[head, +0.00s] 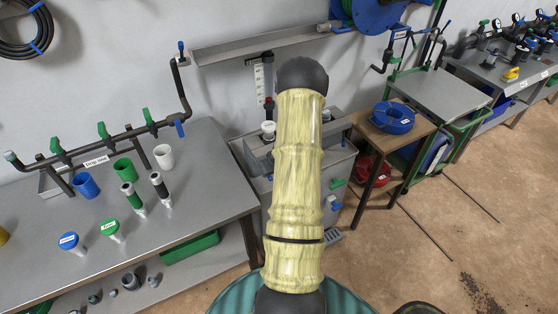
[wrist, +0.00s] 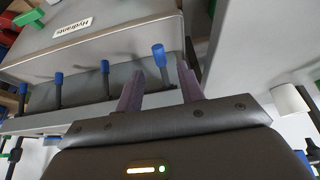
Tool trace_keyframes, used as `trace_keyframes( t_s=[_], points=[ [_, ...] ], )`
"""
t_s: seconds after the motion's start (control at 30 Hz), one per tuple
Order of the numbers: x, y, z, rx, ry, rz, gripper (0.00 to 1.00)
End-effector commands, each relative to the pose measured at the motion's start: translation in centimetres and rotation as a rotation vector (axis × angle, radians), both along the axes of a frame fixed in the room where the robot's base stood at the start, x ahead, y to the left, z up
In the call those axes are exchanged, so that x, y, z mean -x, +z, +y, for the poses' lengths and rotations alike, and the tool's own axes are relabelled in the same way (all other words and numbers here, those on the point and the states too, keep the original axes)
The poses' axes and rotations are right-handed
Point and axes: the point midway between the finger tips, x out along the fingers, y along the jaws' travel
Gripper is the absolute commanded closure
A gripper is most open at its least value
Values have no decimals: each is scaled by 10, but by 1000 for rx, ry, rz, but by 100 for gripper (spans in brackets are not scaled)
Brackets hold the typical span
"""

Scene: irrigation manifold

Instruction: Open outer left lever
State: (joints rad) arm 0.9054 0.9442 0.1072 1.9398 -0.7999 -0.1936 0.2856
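In the wrist view, a row of several blue-capped levers on dark stems runs along a grey box labelled "Hydrants". The rightmost blue-capped lever (wrist: 158,55) shows between the fingertips of my gripper (wrist: 160,75); its depth relative to them is unclear. Another blue-capped lever (wrist: 105,67) stands left of the gripper, and the far-left one (wrist: 23,88) is near the picture edge. My gripper is open, its two purplish fingers apart and nothing held. Which lever is the outer left one I cannot tell. In the head view my arm hides the gripper.
In the head view, a drip line pipe (head: 105,139) with green valves stands above a grey bench (head: 210,225) holding cups and bottles. A wooden table with a blue hose coil (head: 393,118) is right of my arm. The floor at right is mostly clear.

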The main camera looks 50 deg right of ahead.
Motion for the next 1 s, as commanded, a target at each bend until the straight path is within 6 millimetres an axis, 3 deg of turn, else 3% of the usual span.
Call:
trace_keyframes(
  t_s=[0.6,1.0],
  points=[
    [49,107,15,0,-2,-1,62],
    [54,117,18,1,0,1,62]
  ],
)
